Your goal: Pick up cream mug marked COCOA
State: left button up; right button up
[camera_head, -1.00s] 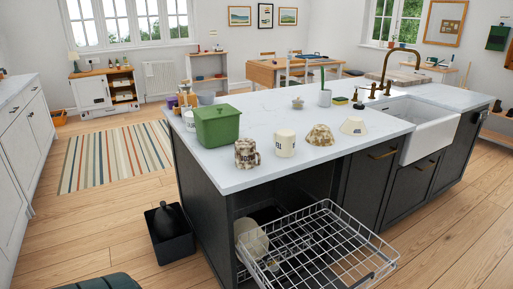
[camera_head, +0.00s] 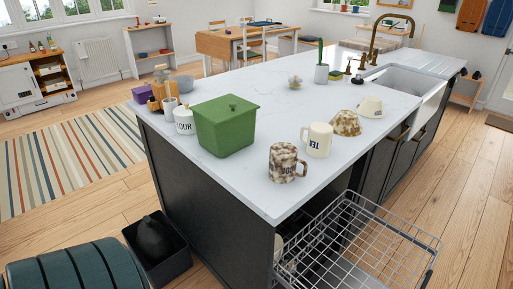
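A plain cream mug (camera_head: 318,140) stands upright on the white island worktop (camera_head: 260,186); its dark letters look like TEA. Next to it, nearer the front edge, stands a brown-and-cream mottled mug (camera_head: 283,162) with its handle to the right and dark letters I cannot read surely. A white mug (camera_head: 184,121) marked FLOUR stands behind the green lidded box (camera_head: 226,130). I cannot make out COCOA on any mug. Neither gripper is in view.
A mottled bowl (camera_head: 346,123) and a cream bowl (camera_head: 369,107) sit upside down to the right. A wire dishwasher rack (camera_head: 360,245) sticks out below the worktop. A dark bin (camera_head: 163,258) and a teal ribbed object (camera_head: 75,270) are at the lower left.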

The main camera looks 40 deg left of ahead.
aim_at(284, 159)
jog(key=k+j, duration=0.1)
jog(key=j, duration=0.6)
jog(key=k+j, duration=0.1)
jog(key=j, duration=0.6)
